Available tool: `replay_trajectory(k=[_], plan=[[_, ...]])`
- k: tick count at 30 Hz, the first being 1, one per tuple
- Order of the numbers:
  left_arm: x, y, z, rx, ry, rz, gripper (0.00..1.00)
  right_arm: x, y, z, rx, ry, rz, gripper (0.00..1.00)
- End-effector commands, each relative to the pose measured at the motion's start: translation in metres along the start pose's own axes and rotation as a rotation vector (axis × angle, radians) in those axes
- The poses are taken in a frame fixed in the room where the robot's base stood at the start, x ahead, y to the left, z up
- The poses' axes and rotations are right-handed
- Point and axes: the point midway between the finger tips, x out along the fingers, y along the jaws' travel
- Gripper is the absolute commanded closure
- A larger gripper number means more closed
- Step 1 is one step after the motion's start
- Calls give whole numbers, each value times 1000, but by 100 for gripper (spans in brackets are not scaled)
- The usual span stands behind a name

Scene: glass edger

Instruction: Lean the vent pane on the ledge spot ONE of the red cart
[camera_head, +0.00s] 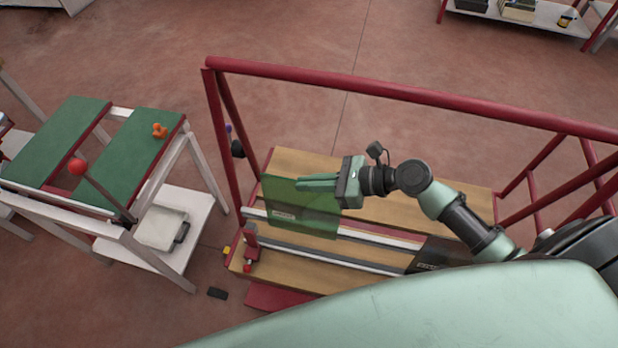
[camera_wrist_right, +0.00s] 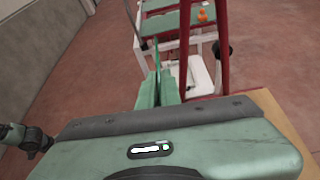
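The vent pane (camera_head: 312,218) is a see-through green sheet with a small pale label, at the left end of the red cart (camera_head: 400,92). My right gripper (camera_head: 318,182) reaches in from the right, shut on the pane's upper part. In the right wrist view, the gripper's fingers (camera_wrist_right: 158,92) close around a thin sheet seen edge-on. The pane's lower edge is near the pale rails (camera_head: 385,236) on the cart's wooden deck; I cannot tell whether it touches. No readable mark for ledge spot ONE shows. My left gripper is not in view.
A red upright stop (camera_head: 251,243) stands at the deck's left end. The cart's red frame rises behind and left of the pane. A green-topped table (camera_head: 135,155) with an orange item (camera_head: 160,131) stands left.

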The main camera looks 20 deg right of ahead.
Motion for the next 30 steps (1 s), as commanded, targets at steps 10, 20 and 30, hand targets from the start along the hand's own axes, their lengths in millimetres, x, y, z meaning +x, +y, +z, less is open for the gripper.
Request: replay_trajectory(k=[10,20,30], plan=[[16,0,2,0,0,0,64,11,0,-24,1,-4,-1,100],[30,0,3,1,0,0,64,20,0,-47,1,-4,-1,100],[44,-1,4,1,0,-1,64,30,0,-70,1,-5,0,100]])
